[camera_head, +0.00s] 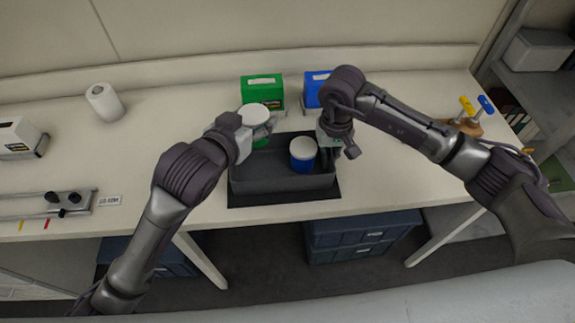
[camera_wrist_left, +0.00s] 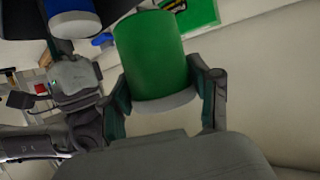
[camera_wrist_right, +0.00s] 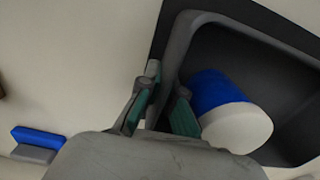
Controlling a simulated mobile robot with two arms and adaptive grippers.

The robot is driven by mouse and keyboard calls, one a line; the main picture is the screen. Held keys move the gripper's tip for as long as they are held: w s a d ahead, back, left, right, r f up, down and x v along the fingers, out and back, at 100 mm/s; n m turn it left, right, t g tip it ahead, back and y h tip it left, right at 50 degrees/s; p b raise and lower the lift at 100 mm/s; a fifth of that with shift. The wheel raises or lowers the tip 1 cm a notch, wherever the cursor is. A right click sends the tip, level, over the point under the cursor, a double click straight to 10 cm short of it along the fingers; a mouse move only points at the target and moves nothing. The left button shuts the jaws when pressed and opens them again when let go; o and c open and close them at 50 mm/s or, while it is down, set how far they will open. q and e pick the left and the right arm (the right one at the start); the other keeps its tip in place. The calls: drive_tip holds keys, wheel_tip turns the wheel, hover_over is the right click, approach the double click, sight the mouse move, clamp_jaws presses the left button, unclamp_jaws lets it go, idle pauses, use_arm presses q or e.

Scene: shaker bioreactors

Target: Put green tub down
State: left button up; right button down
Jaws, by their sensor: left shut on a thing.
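The green tub with a white lid (camera_head: 256,114) is in my left gripper (camera_head: 262,128), at the back left part of the dark grey tray (camera_head: 283,184). In the left wrist view the green tub (camera_wrist_left: 152,55) sits between the two fingers. I cannot tell whether its base touches the tray floor. A blue tub with a white lid (camera_head: 303,158) stands in the tray's right part. My right gripper (camera_head: 334,146) is at the tray's right end. In the right wrist view its fingers are a small gap apart, astride the tray wall; whether they press on it is unclear.
A green box (camera_head: 262,90) and a blue box (camera_head: 314,88) stand behind the tray. A white roll (camera_head: 104,102) is at the back left, and a device with rods (camera_head: 60,203) is at the left front. Tools in a wooden stand (camera_head: 468,122) are at the right.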

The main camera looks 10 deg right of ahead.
use_arm(q)
drive_tip(key=n+y, duration=0.1)
drive_tip(key=f+n+t+y, duration=0.1)
drive_tip(key=shift+s+d+n+y, duration=0.1)
drive_tip(key=shift+d+n+y, duration=0.05)
drive_tip(key=shift+n+y, duration=0.2)
drive_tip(key=y, duration=0.1)
drive_tip(key=n+y, duration=0.1)
drive_tip(key=s+n+y, duration=0.1)
drive_tip(key=shift+a+r+n+t, duration=0.2)
drive_tip(key=shift+r+n+t, duration=0.05)
drive_tip(key=shift+t, duration=0.15)
drive_tip(key=shift+a+f+y, duration=0.1)
drive_tip(key=shift+f+y, duration=0.15)
drive_tip(key=shift+f, duration=0.05)
hover_over(258, 172)
wheel_tip(258, 172, down, 9)
drive_tip(key=shift+f, duration=0.15)
drive_tip(key=o, duration=0.9)
drive_tip(key=shift+f, duration=0.1)
